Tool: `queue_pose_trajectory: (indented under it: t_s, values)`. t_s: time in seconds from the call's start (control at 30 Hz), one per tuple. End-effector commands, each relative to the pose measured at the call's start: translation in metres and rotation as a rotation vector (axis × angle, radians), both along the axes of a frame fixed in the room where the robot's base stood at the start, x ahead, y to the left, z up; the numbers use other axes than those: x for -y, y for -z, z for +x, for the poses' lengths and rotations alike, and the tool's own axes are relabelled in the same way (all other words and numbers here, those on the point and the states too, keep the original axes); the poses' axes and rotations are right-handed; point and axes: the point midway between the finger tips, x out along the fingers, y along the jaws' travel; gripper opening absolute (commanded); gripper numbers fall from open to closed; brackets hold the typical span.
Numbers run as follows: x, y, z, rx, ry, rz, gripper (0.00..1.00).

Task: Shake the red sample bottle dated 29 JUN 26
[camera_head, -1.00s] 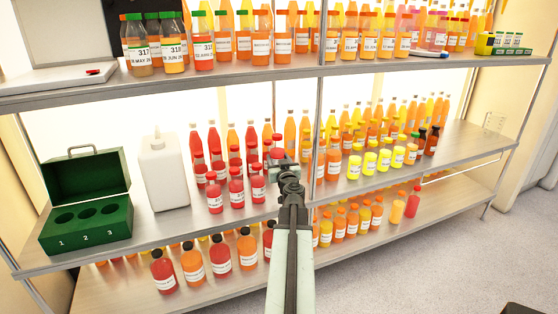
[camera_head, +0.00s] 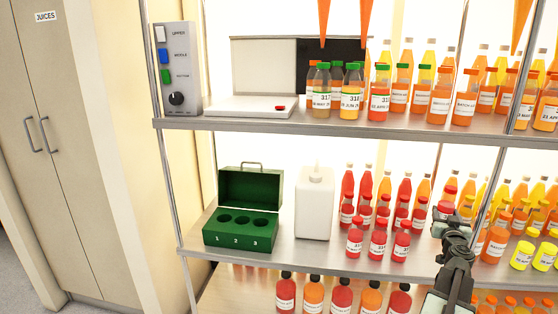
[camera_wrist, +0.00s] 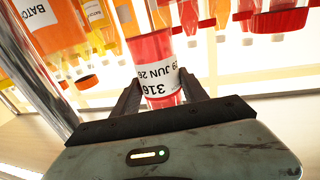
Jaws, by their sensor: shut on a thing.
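My gripper (camera_head: 452,232) is at the right of the head view, by the middle shelf. A red cap (camera_head: 446,206) shows at its tip; the rest of that bottle is largely hidden there. In the wrist view my gripper (camera_wrist: 160,95) is shut on a red sample bottle (camera_wrist: 150,48). Its white label, upside down in that view, reads 316 and "9 JUN 26", with the first digit cut off. Several other red bottles (camera_head: 378,243) stand on the middle shelf to the left of my gripper.
A green box (camera_head: 240,222) with three empty numbered holes and a white jug (camera_head: 314,205) stand left on the middle shelf (camera_head: 300,262). Orange and yellow bottles crowd the right. Above are a flat white device (camera_head: 255,106) and a button panel (camera_head: 177,70). A shelf post (camera_wrist: 40,85) is close.

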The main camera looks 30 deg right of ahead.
Motion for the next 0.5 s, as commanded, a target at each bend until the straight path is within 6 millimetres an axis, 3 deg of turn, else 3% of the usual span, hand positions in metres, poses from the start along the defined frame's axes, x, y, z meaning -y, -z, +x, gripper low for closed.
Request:
queue_pose_trajectory:
  t_s: [0.03,0.07,0.1,0.17,0.2,0.27,0.3,0.33,0.37,0.43,0.5]
  values:
    - [-0.040,0.000,0.022,0.000,-0.020,0.000,0.00]
    - [-0.037,0.000,0.022,0.000,-0.012,0.000,0.00]
    - [-0.024,0.000,0.016,0.000,-0.004,0.000,0.00]
    - [0.026,0.000,-0.016,0.000,0.006,0.000,0.00]
    - [0.038,0.000,-0.025,0.000,0.000,0.000,0.00]
    - [0.023,0.000,-0.019,0.000,-0.009,0.000,0.00]
    - [-0.014,0.000,0.003,0.000,-0.018,0.000,0.00]
    - [-0.033,-0.001,0.017,0.000,-0.018,0.000,0.00]
    - [-0.039,-0.001,0.022,0.000,-0.014,0.000,0.00]
    - [-0.017,0.000,0.012,0.000,0.000,0.000,0.00]
    - [0.036,0.000,-0.023,0.000,0.005,0.000,0.00]
